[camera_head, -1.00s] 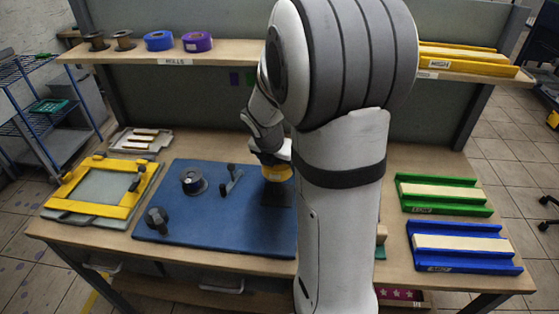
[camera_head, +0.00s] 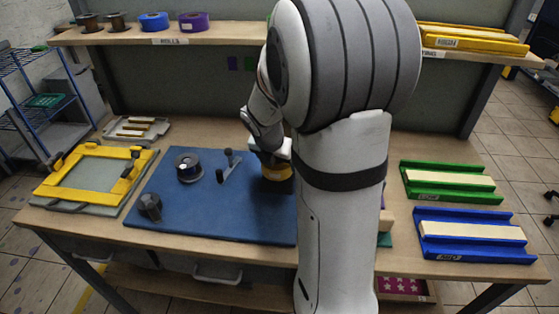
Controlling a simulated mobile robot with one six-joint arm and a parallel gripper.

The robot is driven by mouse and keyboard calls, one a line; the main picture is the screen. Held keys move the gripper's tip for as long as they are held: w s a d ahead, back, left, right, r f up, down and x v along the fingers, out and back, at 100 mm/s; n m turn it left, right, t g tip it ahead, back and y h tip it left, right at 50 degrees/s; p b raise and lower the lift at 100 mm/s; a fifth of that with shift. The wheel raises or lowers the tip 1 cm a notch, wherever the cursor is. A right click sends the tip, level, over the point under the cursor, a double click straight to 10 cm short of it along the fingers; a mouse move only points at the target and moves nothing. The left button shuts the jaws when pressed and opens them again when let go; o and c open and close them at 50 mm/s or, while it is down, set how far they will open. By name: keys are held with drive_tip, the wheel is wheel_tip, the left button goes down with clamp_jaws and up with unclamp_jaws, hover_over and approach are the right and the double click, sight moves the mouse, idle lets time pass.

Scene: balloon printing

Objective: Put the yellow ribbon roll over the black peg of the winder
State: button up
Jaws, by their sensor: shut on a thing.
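The yellow ribbon roll (camera_head: 279,173) is at the right part of the blue board (camera_head: 215,225), partly covered by my arm. My gripper (camera_head: 274,156) is shut on the roll from above. The roll is low, close to the board; I cannot tell if it touches it. The winder's black peg cannot be made out; the area under and behind the roll is hidden, so I cannot tell whether the roll is around a peg. A dark spool (camera_head: 189,168) stands on the board to the left, with a grey crank-like part (camera_head: 229,165) between it and the roll.
A black knob (camera_head: 149,206) sits at the board's front left. A yellow frame (camera_head: 93,199) lies left of the board. Green (camera_head: 451,182) and blue (camera_head: 474,236) trays lie at right. Several rolls stand on the back shelf (camera_head: 233,36). My arm hides the table's middle right.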

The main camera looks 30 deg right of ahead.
drive_tip(key=shift+f+b, duration=1.05)
drive_tip(key=shift+f, duration=1)
drive_tip(key=o, duration=1.1)
drive_tip(key=shift+c, duration=0.2)
drive_tip(key=shift+r, duration=0.1)
drive_tip(key=p+v, duration=0.1)
drive_tip(key=v, duration=0.6)
drive_tip(key=shift+s+a+r, duration=0.1)
drive_tip(key=shift+a+r, duration=0.1)
drive_tip(key=shift+r, duration=0.05)
